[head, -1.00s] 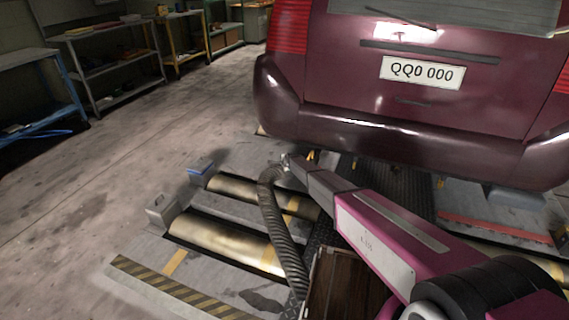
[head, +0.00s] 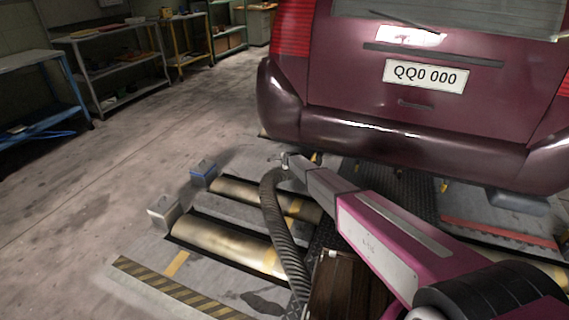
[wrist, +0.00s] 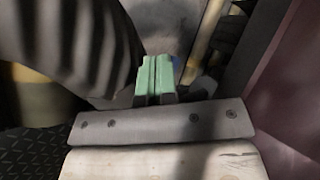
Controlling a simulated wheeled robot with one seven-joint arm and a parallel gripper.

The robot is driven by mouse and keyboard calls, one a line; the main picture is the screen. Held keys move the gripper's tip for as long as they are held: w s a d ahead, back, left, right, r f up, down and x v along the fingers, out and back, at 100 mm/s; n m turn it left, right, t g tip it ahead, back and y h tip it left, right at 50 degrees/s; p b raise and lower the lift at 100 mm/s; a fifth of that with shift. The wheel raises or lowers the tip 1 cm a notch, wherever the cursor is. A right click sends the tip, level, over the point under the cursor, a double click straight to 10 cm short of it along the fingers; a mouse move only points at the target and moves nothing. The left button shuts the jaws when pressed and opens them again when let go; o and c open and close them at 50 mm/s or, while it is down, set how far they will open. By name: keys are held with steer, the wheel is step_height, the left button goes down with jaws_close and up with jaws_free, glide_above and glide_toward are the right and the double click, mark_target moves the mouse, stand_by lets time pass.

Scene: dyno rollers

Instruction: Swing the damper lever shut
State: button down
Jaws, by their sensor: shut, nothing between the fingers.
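My gripper (wrist: 156,82) shows in the wrist view as two green-padded fingertips pressed together, with nothing between them. In the head view my arm reaches over the rollers to the upper end of a ribbed dark hose (head: 279,225). A small pale metal piece (head: 284,160) shows at the arm's far end, but I cannot tell whether it is the damper lever or part of my gripper. The hose (wrist: 60,40) also fills the upper left of the wrist view, behind the fingers. I cannot clearly pick out the lever or its angle.
A maroon car (head: 400,145) stands over the far rollers, its bumper just beyond my arm's end. Brass-coloured rollers (head: 225,240) lie in the floor to the left. A brown wooden box (head: 345,288) stands beside the hose. The left floor is open before the shelves (head: 110,65).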

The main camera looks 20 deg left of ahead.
steer(key=shift+w+a, duration=0.25)
steer(key=shift+w, duration=0.95)
steer(key=shift+w+m+t+h, duration=0.3)
steer(key=shift+w+m+h, duration=0.15)
steer(key=shift+m, duration=0.35)
steer(key=shift+w+d, duration=0.1)
steer(key=shift+w, duration=0.4)
steer(key=shift+w+m+h, duration=0.1)
steer(key=shift+m+h, duration=0.2)
steer(key=shift+h, duration=0.05)
steer(key=shift+w+d+m+t+h, duration=0.2)
steer(key=shift+w+m+h, duration=0.15)
steer(key=shift+m, duration=0.2)
steer(key=shift+w+d+m+t+h, duration=0.1)
steer(key=shift+w+m+t+h, duration=0.15)
steer(key=shift+m+h, duration=0.25)
steer(key=shift+w+d+m, duration=0.1)
steer(key=shift+m, duration=0.15)
